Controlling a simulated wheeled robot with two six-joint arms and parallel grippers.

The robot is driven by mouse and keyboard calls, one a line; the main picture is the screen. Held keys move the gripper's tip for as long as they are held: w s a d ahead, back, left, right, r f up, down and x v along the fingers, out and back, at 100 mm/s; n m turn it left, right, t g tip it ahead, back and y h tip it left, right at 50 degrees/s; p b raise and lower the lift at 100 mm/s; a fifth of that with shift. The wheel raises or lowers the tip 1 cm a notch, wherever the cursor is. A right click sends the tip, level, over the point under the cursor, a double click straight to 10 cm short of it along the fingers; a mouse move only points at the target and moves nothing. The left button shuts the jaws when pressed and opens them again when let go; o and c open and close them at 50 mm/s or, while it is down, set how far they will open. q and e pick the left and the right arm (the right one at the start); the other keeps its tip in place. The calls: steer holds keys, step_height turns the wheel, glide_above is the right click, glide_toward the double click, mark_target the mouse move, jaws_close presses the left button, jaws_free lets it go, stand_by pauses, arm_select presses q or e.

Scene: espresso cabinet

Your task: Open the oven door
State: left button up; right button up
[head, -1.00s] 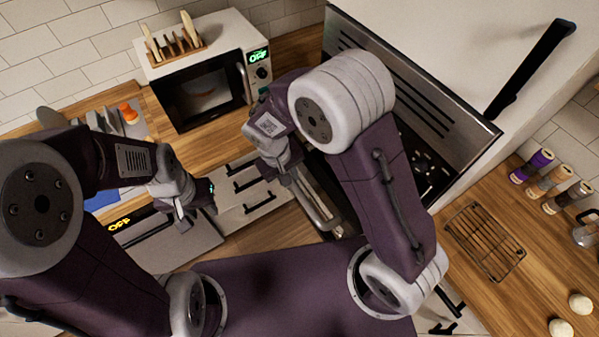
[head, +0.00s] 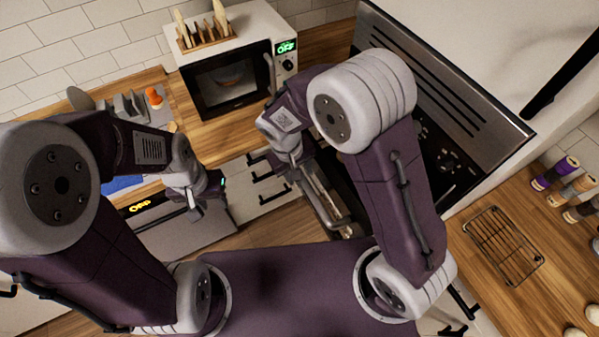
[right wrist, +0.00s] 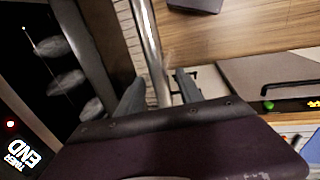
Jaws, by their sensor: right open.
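The oven handle (head: 322,203) is a silver bar below the hob in the head view, partly hidden by my right arm. In the right wrist view the handle (right wrist: 148,45) runs between the two fingers of my right gripper (right wrist: 160,92), which is open with a visible gap beside the bar. The dark oven door (right wrist: 85,40) lies to the left of the bar there; I cannot tell whether it is ajar. In the head view my right gripper (head: 297,172) is at the handle's upper end. My left gripper (head: 197,210) hangs in front of the cabinets, away from the oven; its jaws are too small to read.
A microwave (head: 225,80) stands on the wooden counter behind. The hob (head: 440,160) is above the oven. A wire rack (head: 502,245) lies on the right counter. A grey-fronted appliance (head: 165,238) with a lit display and drawers (head: 262,180) are on the left.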

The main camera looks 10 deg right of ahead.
step_height(320, 180, up, 9)
steer(key=a+b, duration=0.1)
steer(key=b, duration=0.1)
steer(key=shift+s+a, duration=0.3)
steer(key=shift+s, duration=0.05)
steer(key=shift+f, duration=0.1)
